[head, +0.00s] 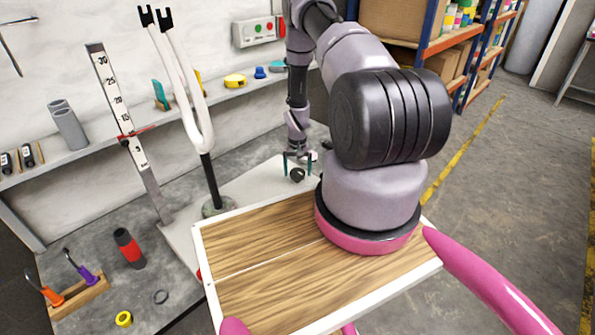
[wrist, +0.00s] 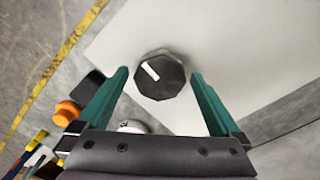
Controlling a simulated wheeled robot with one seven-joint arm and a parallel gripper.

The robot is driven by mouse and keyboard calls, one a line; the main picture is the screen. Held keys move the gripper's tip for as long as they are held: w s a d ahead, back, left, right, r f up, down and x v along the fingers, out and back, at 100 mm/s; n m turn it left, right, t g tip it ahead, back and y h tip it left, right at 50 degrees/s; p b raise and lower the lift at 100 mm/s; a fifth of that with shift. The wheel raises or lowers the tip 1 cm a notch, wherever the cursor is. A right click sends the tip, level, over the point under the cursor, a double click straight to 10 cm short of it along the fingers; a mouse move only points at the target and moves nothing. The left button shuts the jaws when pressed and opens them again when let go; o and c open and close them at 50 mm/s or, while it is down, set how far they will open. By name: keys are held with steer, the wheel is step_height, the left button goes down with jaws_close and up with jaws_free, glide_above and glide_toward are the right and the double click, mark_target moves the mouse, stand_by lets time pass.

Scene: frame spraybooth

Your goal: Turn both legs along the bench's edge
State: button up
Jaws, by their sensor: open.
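A white fork with two long legs (head: 186,85) and black tips stands upright on a dark post (head: 209,180) with a round foot. Its legs point up, side by side, leaning left in the head view. A dark faceted knob (wrist: 158,82) with a white mark sits on a pale plate (wrist: 225,35); it also shows in the head view (head: 297,175). My gripper (head: 297,157) is open above the knob, right of the fork. In the wrist view, its teal fingers (wrist: 158,75) stand on either side of the knob, with visible gaps. The fork is not visible there.
A height gauge (head: 122,115) stands left of the fork. A red and black cylinder (head: 130,248), a tool block (head: 78,297) and tape rolls lie on the grey bench. An orange-topped item (wrist: 66,112) is near the left finger. A wall shelf (head: 95,148) runs behind.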

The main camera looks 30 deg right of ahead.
steer(key=c, duration=1.3)
steer(key=shift+m, duration=0.3)
steer(key=m, duration=0.3)
steer(key=shift+m, duration=0.3)
steer(key=m, duration=0.4)
steer(key=shift+m, duration=0.3)
steer(key=m, duration=0.4)
steer(key=shift+m, duration=2.5)
